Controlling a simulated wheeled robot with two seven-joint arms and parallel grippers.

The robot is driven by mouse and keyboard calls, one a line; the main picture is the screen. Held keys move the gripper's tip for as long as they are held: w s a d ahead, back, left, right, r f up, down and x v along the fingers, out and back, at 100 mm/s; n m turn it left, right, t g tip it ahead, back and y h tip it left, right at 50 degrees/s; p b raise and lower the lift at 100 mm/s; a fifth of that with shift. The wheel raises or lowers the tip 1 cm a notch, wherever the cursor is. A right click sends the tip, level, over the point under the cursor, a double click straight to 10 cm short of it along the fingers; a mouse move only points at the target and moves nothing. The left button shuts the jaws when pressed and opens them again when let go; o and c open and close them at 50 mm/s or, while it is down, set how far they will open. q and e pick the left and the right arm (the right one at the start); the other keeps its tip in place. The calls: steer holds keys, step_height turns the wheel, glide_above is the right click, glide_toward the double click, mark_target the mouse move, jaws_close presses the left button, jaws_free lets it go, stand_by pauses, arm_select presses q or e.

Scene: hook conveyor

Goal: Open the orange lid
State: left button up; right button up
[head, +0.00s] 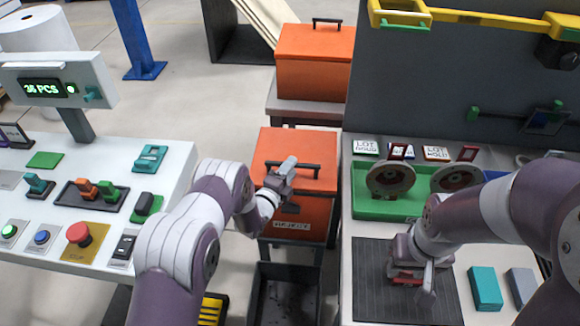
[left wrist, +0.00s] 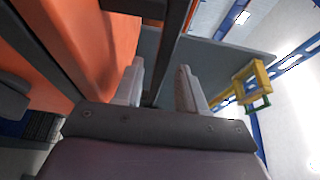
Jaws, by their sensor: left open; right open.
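The near orange box has an orange lid (head: 325,145) with a black bar handle (head: 310,164) and looks closed. My left gripper (head: 282,180) is at the left end of this handle in the head view. In the left wrist view, the left gripper (left wrist: 160,88) has its two fingers apart. A dark bar (left wrist: 168,55) runs between them, with an orange surface (left wrist: 100,40) to the left. Whether the fingers touch the bar cannot be told. My right gripper (head: 410,275) is low over a dark ribbed mat (head: 375,300), beside a small red thing partly hidden by it.
A second orange box (head: 315,75) with a black handle stands behind on a grey stand. A control panel (head: 75,225) with buttons is at left. A green tray (head: 375,208) with round parts and teal (head: 485,288) and grey blocks are at right. A dark bin (head: 285,295) is below.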

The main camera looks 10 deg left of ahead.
arm_select(q)
steer(key=shift+w+d, duration=0.15)
steer(key=shift+w, duration=0.25)
jaws_close()
steer(key=shift+s, duration=0.1)
steer(key=shift+r, duration=0.1)
